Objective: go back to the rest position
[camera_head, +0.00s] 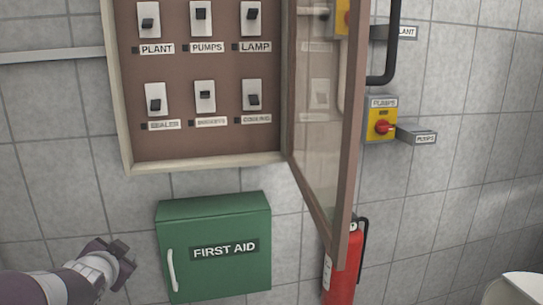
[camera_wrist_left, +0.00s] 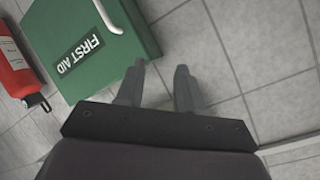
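My left gripper (camera_head: 122,258) is at the lower left of the head view, in front of the tiled wall and left of the green first aid box. In the left wrist view its two grey fingers (camera_wrist_left: 160,88) stand apart with nothing between them, so it is open and empty. The green first aid box (camera_head: 215,275) hangs on the wall with its white handle at its left side. The box also shows in the left wrist view (camera_wrist_left: 75,25), beyond the fingers. My right gripper is in neither view.
A brown switch panel (camera_head: 205,65) hangs above the box. Its glazed door (camera_head: 322,120) stands open, jutting outward. A red extinguisher (camera_head: 345,270) stands right of the box. A yellow pumps switch (camera_head: 381,120) and black pipe (camera_head: 391,45) are further right. Bare wall (camera_head: 50,190) lies left.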

